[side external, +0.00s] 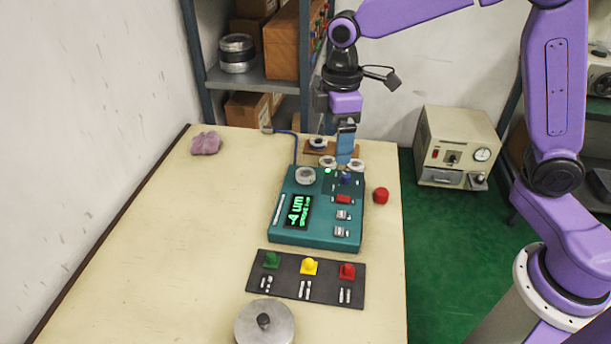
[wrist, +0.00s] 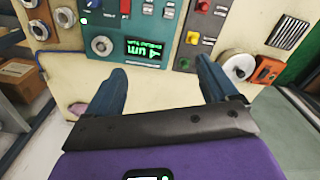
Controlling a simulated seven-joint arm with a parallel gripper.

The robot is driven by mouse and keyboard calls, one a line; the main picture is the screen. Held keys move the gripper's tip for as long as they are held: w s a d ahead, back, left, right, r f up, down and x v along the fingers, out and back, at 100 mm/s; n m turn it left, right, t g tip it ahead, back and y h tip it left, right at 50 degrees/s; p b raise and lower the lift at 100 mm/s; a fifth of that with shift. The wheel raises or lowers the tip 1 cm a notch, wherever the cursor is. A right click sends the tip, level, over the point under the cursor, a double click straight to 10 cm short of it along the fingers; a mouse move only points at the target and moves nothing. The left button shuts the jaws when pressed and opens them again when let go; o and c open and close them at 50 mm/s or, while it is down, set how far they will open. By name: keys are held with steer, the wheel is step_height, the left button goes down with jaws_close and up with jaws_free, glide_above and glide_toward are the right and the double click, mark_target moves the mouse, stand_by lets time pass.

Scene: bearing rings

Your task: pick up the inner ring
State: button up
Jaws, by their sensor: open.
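My gripper (side external: 345,158) is above the far edge of the teal gauge box (side external: 290,236), with its blue fingers pointing down. In the wrist view its fingers (wrist: 155,75) are apart, with nothing held between them. Small pale ring-shaped parts are near it: one (side external: 327,162) left of the fingers, one (side external: 357,165) right of them, and one (side external: 318,142) on a wooden board behind. Another pale round part (side external: 305,176) sits on the box's far left corner. I cannot tell which is the inner ring. Whether the fingers touch anything is unclear.
The box's display (side external: 298,212) reads -4 um. A black tray (side external: 255,283) with green, yellow and red knobs lies in front. A metal lidded disc (side external: 265,322) is at the front edge. A red knob (side external: 380,195) stands right, a pink cloth (side external: 206,143) far left.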

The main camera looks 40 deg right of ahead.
steer(key=w+d+f, duration=0.1)
steer(key=w+f, duration=0.1)
steer(key=w, duration=0.8)
glide_above(305, 172)
step_height(305, 172, down, 3)
steer(key=f, duration=1.1)
steer(key=shift+s+d, duration=0.1)
steer(key=shift+s, duration=0.15)
steer(key=shift+w+f, duration=0.2)
steer(key=shift+f, duration=2.95)
steer(key=shift+c, duration=0.4)
steer(key=c, duration=1.3)
